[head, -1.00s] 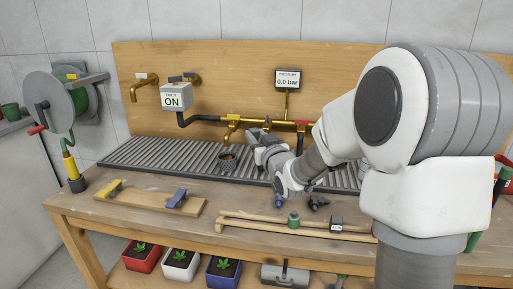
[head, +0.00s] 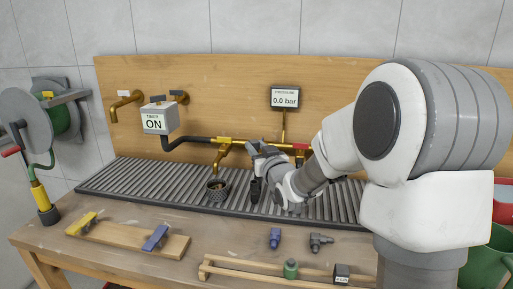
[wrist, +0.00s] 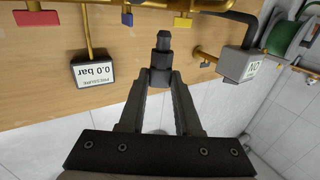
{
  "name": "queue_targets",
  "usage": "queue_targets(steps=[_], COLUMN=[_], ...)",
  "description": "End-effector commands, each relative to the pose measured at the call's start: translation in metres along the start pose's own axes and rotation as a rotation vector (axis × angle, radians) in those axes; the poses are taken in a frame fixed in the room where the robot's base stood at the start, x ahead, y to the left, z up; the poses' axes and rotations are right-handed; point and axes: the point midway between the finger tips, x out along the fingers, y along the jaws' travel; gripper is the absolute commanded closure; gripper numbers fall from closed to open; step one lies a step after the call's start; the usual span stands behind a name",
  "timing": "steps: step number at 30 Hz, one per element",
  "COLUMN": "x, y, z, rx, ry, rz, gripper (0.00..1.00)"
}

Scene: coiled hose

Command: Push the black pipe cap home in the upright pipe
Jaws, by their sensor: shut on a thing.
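My gripper (head: 256,176) is above the slatted drain, to the right of the basket strainer. It is shut on a black stepped fitting (head: 256,190), probably the pipe cap. In the wrist view the fitting (wrist: 161,60) sits between the fingertips, and its narrow end points away from the gripper's body, toward the picture's top. That view is upside down, so the narrow end seems to point down. It looks clear of the brass pipework behind. I cannot pick out with certainty which pipe is the upright one.
The basket strainer (head: 217,190) stands left on the drain (head: 130,183). A blue fitting (head: 275,238) and a dark tee-like fitting (head: 320,242) lie on the bench in front. A timer box (head: 159,119) and pressure gauge (head: 285,98) are at the back board.

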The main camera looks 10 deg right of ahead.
Motion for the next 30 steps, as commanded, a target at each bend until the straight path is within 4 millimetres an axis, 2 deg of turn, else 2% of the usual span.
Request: queue_targets(steps=[18,30], x=[-0.001,-0.001], y=[0.0,0.0], z=[0.002,0.04], rx=[-0.002,0.0], ry=[0.001,0.0], rz=[0.0,0.0], gripper=[1.0,1.0])
